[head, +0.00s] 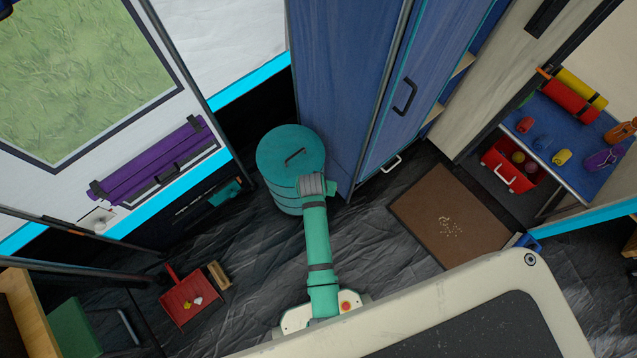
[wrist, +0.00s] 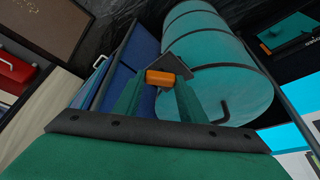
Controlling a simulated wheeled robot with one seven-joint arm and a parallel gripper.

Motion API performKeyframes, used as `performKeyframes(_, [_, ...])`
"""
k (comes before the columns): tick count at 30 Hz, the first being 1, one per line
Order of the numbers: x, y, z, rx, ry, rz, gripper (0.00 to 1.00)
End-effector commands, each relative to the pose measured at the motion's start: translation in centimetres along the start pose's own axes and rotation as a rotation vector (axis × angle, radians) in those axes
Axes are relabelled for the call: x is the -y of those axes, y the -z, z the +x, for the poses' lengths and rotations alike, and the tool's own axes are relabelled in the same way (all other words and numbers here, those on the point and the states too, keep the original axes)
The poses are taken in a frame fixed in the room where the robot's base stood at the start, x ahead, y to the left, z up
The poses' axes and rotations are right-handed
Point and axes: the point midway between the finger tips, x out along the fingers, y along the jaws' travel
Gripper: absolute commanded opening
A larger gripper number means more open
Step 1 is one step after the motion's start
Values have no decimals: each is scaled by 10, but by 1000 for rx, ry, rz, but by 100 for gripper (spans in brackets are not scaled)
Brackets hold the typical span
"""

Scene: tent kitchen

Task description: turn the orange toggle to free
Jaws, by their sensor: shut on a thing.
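The orange toggle (wrist: 160,77) shows in the wrist view as a small rounded block, in front of a dark square plate (wrist: 183,62). My gripper (wrist: 159,88) has its two green fingers on either side of the toggle and is shut on it. In the head view my green arm reaches up to between the teal drum and the blue cabinet. The toggle and my fingertips cannot be made out there. Any lettering around the toggle is hidden or too small to read.
The teal drum (head: 291,155) stands close left of my arm's end. The tall blue cabinet (head: 335,90) stands just beyond. A red dustpan (head: 189,301) lies on the dark floor at lower left. A brown mat (head: 440,235) lies right, by a blue shelf with a red bin (head: 512,172).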

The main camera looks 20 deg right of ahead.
Motion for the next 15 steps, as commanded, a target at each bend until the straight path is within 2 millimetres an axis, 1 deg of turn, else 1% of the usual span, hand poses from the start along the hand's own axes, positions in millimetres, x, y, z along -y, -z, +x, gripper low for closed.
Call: performKeyframes(15, [-4,0,1,4,188,-447,15])
